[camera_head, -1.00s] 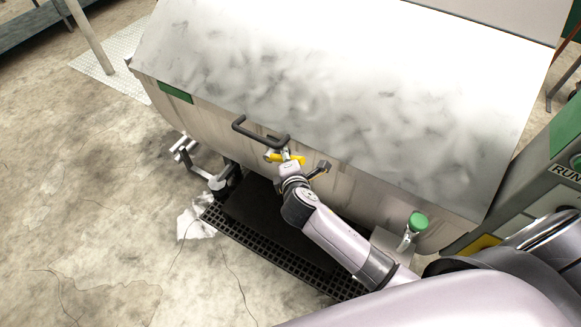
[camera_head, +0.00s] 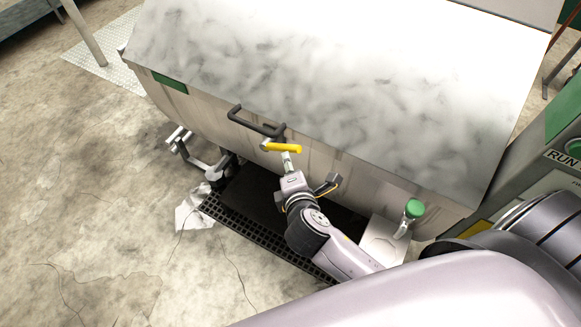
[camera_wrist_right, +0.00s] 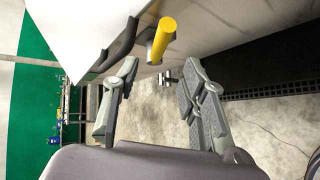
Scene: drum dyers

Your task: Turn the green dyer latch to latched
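The dyer is a large pale metal drum with a grey lid (camera_head: 330,75) and a green label (camera_head: 170,80) at its left. Its latch has a yellow handle (camera_head: 283,147) at the front edge, beside a dark bar handle (camera_head: 256,123). In the right wrist view the yellow latch handle (camera_wrist_right: 163,38) lies beyond the fingertips, between their lines. My right gripper (camera_head: 309,168) is just below and in front of the latch, apart from it. Its fingers are spread and empty, as the wrist view shows (camera_wrist_right: 162,75). My left gripper is out of view.
A green-topped valve or knob (camera_head: 413,209) stands at the drum's lower right, near my arm. A control panel (camera_head: 560,160) marked RUN is at the right. A black floor grate (camera_head: 260,238) lies under the drum. Open concrete floor is at the left.

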